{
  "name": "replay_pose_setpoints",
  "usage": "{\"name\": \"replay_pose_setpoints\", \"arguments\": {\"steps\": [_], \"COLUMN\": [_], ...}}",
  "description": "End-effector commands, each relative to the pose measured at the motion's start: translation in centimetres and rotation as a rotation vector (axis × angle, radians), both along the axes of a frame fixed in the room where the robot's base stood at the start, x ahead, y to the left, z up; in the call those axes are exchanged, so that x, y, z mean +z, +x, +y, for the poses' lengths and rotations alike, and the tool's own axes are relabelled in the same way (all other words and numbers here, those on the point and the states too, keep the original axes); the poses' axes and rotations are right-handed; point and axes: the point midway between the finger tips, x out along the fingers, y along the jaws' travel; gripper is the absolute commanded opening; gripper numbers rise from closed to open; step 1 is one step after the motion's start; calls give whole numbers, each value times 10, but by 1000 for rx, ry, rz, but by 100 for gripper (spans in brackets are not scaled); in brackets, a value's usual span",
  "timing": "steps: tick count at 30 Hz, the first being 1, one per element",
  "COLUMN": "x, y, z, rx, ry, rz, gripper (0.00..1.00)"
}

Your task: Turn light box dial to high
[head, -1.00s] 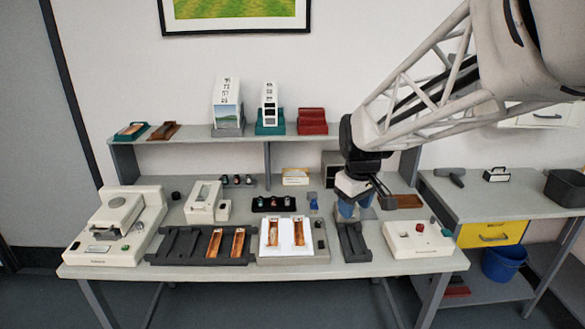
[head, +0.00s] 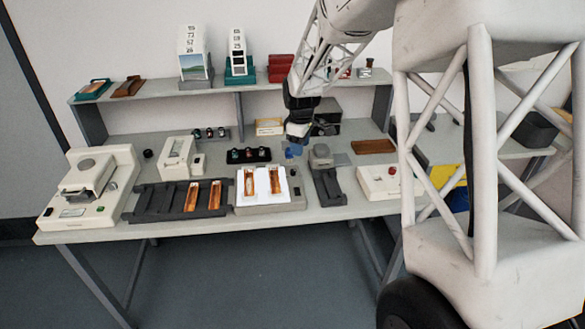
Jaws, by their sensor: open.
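The light box (head: 270,208) stands at the front middle of the bench in the head view. Its white panel (head: 264,198) glows, and two orange-brown film strips (head: 275,181) lie on it. A small dark knob (head: 296,191) shows on the grey strip at its right edge and looks like the dial; its setting is too small to read. My gripper (head: 297,143) is open, above and behind the box's right side, apart from the knob. Its fingertips are small and dark here.
A grey-topped dark holder (head: 327,185) stands just right of the light box. A dark strip rack (head: 160,203) lies to its left. A black tray of small bottles (head: 249,155) and a blue item (head: 293,152) are behind. A cream box with a red knob (head: 380,183) stands farther right.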

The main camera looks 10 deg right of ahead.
Motion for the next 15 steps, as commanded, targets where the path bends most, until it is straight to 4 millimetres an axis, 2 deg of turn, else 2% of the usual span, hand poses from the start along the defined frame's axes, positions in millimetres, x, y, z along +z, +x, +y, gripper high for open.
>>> {"name": "replay_pose_setpoints", "arguments": {"steps": [1,6,10,15], "x": [-11,-40,-56,-65], "y": [11,39,54,63], "z": [2,8,11,13], "rx": [23,100,143,170], "ry": [-2,-5,-7,-7], "rz": [7,20,27,30], "gripper": [50,50,50,50]}}
